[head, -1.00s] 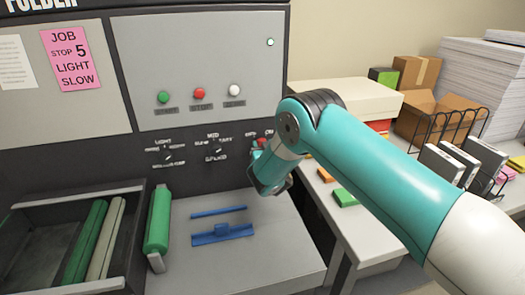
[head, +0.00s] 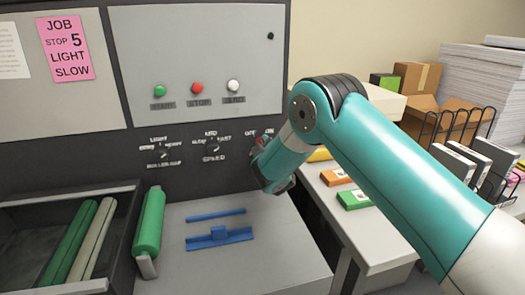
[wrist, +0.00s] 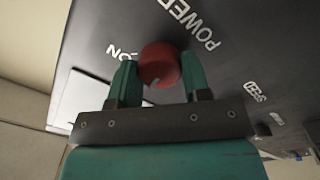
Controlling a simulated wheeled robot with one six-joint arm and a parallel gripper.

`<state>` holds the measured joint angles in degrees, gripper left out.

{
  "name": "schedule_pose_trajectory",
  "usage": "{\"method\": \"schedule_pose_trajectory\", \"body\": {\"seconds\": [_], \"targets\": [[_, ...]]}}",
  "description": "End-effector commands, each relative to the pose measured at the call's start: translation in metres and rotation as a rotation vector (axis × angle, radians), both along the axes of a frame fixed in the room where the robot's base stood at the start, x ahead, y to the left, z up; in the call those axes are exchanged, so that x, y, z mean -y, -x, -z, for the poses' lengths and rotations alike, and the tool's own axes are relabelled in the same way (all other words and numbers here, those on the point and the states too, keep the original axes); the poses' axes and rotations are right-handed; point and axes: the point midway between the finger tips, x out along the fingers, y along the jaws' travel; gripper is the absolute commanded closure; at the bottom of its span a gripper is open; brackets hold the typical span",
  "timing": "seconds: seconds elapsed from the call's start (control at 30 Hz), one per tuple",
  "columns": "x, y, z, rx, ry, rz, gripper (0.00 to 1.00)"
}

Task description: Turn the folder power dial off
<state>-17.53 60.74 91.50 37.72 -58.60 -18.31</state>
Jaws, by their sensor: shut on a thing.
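The red folder power dial (wrist: 160,62) sits on the dark panel between the two green fingers of my gripper (wrist: 160,74) in the wrist view. The fingers are shut on it from both sides. "ON" and "POWER" lettering shows around it; the pointer's exact setting is hard to tell. In the head view a bit of the red dial (head: 259,140) shows below the OFF and ON labels, mostly hidden by my gripper (head: 268,168). The small indicator lamp (head: 270,36) at the panel's upper right is dark.
The light dial (head: 164,152) and speed dial (head: 213,148) are to the left. Green, red and white buttons (head: 197,88) sit above. Blue parts (head: 219,236) and a green roller (head: 149,222) lie below. A side table with colored boxes (head: 355,199) is at right.

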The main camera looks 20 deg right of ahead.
Motion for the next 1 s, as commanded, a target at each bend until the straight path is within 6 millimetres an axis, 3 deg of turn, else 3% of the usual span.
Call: {"method": "schedule_pose_trajectory", "body": {"seconds": [0.5,1.0], "targets": [[-0.0006,0.0002,0.0006,0.000,0.408,-0.001,0.80],[-0.0008,0.0001,0.0012,0.000,0.536,-0.001,0.80]]}}
